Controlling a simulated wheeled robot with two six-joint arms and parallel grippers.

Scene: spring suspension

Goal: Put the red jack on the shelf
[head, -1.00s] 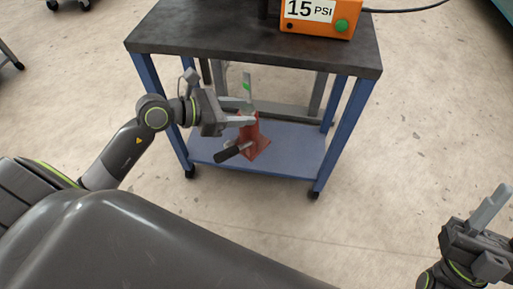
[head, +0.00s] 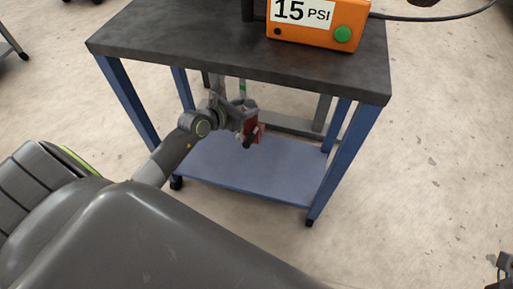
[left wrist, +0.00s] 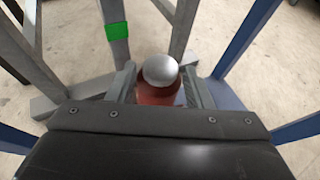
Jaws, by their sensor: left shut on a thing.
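The red jack (head: 251,128) is in my left gripper (head: 246,112), under the table top and above the rear part of the blue lower shelf (head: 245,175). The jack looks roughly upright, its dark handle socket facing me. A gap seems to show between jack and shelf, but its height is hard to judge. In the left wrist view my left gripper (left wrist: 160,86) is shut on the jack, whose round silver head (left wrist: 160,70) sits between the fingers with red body below. A bit of my right gripper (head: 503,265) shows at the lower right edge; its jaws are unclear.
The dark table top (head: 180,35) lies above the arm, with an orange 15 PSI box (head: 318,22) on it. Blue legs (head: 345,155) frame the shelf. Grey stand legs (left wrist: 115,30) with a green band rise close behind the jack. The shelf's front is bare.

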